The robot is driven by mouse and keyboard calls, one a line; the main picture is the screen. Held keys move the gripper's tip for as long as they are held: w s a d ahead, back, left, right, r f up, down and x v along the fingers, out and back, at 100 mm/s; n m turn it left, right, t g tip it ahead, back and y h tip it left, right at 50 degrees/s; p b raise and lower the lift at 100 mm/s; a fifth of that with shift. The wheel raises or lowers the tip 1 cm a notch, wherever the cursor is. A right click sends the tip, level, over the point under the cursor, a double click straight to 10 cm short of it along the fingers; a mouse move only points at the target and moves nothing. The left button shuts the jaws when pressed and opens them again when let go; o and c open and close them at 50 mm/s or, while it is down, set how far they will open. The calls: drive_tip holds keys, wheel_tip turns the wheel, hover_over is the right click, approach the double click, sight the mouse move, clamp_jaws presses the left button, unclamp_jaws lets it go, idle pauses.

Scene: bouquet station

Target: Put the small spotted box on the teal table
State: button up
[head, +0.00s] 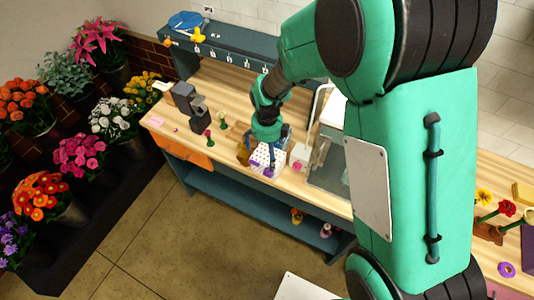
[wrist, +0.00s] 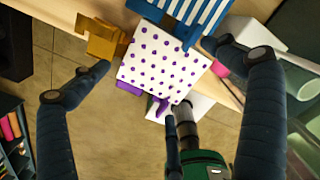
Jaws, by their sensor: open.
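The small spotted box (head: 264,157) is white with purple dots and stands on the wooden bench top near its front edge. In the wrist view its dotted face (wrist: 160,62) fills the middle, with purple parts at its lower edge. My gripper (head: 267,135) is above and behind the box in the head view. In the wrist view its dark fingers are spread wide, one on the left, one on the right and one below the box. It is open; whether any finger touches the box, I cannot tell. I cannot make out a separate teal table.
A yellow-brown box (wrist: 102,38) and a blue-and-white striped box (wrist: 205,14) sit close beside the spotted box. A white box (head: 300,155) stands to its right. Dark grey holders (head: 188,100) are farther left. Bench top is bare around (head: 225,160); flower buckets line the left.

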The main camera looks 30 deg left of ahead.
wheel_tip(320, 180, up, 10)
drive_tip(key=shift+r, duration=0.15)
idle(0.3)
idle(0.8)
